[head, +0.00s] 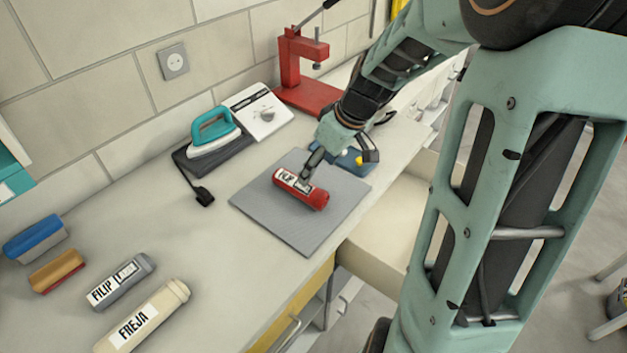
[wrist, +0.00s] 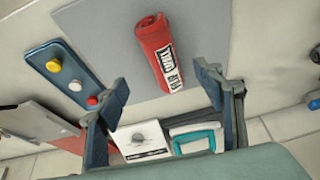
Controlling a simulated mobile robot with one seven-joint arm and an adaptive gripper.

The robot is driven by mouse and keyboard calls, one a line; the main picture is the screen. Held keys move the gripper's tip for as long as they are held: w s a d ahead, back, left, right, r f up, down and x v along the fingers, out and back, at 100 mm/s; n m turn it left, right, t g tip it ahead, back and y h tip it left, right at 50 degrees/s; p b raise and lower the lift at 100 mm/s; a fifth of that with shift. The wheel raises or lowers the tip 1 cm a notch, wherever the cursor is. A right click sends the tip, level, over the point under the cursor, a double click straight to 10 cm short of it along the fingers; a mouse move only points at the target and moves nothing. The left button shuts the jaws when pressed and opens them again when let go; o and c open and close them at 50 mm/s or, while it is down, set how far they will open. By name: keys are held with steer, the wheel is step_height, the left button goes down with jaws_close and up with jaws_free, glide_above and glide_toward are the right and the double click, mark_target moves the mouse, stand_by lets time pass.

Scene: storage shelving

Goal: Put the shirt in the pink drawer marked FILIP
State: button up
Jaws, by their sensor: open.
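A rolled red bundle (head: 308,197) with a white name label lies on a grey mat (head: 270,225) on the counter. It could be the shirt; the label appears to read FILIP, with further text unclear. My gripper (head: 340,163) is open and empty over the mat, close to the bundle. In the wrist view, the bundle (wrist: 152,42) lies ahead of my open gripper (wrist: 163,84), its labelled end near the gap between the fingertips. I cannot tell whether a finger touches it. No pink drawer marked FILIP shows in either view.
A grey roll marked FILIP (head: 121,283) and a cream roll marked FREJA (head: 150,318) lie at front left beside two brushes. An iron (head: 212,135), a white device (head: 258,112) and a red press (head: 300,75) stand along the wall. A cream drawer (head: 385,225) is open below the counter.

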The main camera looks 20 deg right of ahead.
mark_target(311, 186)
steer(key=shift+w+a+f+n, duration=0.1)
steer(key=shift+w+f+n, duration=0.1)
steer(key=shift+n, duration=0.1)
steer(key=x, duration=0.9)
steer(key=shift+w+a+r+p, duration=0.1)
steer(key=shift+w+a+p, duration=0.15)
steer(key=shift+a+p, duration=0.1)
steer(key=shift+w+a+f, duration=0.1)
steer(key=shift+w+f, duration=0.1)
steer(key=shift+f, duration=0.3)
steer(key=shift+c, duration=0.5)
steer(key=c, duration=1.4)
